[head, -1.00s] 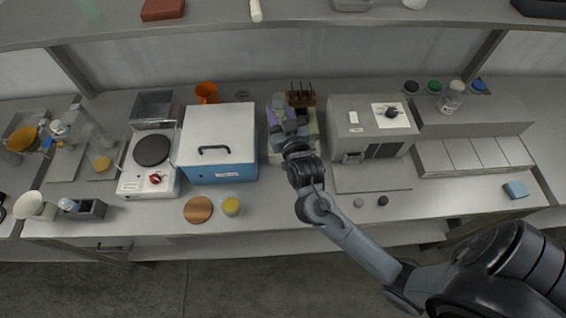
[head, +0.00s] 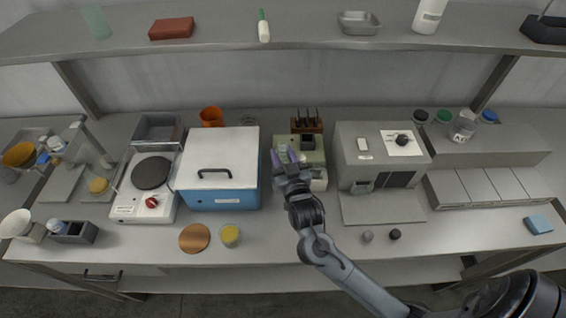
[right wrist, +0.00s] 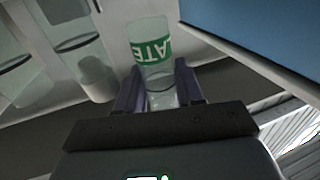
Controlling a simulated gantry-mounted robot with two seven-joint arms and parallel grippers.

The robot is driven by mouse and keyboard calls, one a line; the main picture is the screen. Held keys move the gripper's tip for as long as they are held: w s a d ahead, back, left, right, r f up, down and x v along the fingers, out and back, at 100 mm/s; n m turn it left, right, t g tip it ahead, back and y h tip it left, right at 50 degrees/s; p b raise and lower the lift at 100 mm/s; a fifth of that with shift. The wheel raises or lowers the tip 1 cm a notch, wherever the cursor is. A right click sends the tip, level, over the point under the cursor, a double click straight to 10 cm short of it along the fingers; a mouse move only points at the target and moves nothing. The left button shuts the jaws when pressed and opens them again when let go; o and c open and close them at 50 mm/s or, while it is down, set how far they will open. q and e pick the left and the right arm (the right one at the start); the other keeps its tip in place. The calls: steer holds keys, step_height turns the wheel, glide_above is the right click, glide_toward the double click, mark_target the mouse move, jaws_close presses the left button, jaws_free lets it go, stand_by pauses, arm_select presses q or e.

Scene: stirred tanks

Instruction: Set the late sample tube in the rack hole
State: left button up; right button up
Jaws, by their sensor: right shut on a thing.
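The late sample tube (right wrist: 150,66) is a clear tube with a green band, on which white letters ending in "ATE" can be read. My right gripper (right wrist: 160,92) is shut on it, with a purple finger on each side. In the head view my right gripper (head: 284,157) is over the front left part of a pale green unit (head: 314,160), right of the blue box; the tube is too small to make out there. I cannot clearly pick out the rack or its hole. My left gripper is not in view.
The blue box (head: 222,193) with a white lid stands close on the left. A brown block (head: 307,125) with several dark upright pieces stands behind. A grey instrument (head: 378,155) stands on the right. Clear vessels (right wrist: 80,45) show in the wrist view. The front bench strip is mostly free.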

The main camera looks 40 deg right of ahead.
mark_target(283, 163)
steer(key=shift+f, duration=1.35)
steer(key=shift+f, duration=0.15)
steer(key=shift+f+b, duration=0.3)
steer(key=shift+f, duration=0.2)
steer(key=o, duration=0.8)
steer(key=shift+c, duration=0.2)
steer(key=shift+r, duration=0.6)
steer(key=p+v, duration=0.1)
steer(key=v, duration=1.1)
